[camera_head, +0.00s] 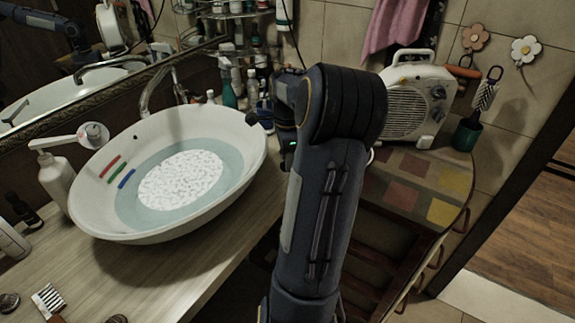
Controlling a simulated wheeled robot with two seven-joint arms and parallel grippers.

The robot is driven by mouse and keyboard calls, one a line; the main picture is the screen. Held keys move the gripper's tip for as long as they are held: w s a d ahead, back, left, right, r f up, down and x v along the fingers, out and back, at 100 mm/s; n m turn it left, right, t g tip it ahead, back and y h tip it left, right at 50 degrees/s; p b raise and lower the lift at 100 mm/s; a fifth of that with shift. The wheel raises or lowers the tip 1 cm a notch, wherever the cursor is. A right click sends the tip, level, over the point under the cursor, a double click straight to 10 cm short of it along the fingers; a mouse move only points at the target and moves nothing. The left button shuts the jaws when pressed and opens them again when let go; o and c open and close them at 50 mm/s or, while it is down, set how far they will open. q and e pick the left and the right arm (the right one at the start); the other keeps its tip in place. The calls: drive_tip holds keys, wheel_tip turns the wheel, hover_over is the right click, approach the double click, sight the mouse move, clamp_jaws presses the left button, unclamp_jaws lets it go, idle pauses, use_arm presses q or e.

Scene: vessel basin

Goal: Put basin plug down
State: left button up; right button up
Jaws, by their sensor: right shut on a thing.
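The arm's thick wrist hides most of the fingers, and I cannot tell whether the plug touches anything. The basin holds shallow water with a pale patterned patch at its bottom. My left gripper is not in view.
A soap bottle (58,182) stands left of the basin, and a curved tap (150,92) rises behind it. Bottles (229,92) crowd the back.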

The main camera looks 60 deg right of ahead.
sight(288, 177)
drive_tip(key=shift+w+d+f, duration=0.3)
drive_tip(key=shift+d+f, duration=0.3)
drive_tip(key=shift+f, duration=1.8)
drive_tip(key=shift+f, duration=0.2)
drive_tip(key=o, duration=1)
drive_tip(key=shift+c, duration=0.2)
drive_tip(key=shift+r, duration=0.15)
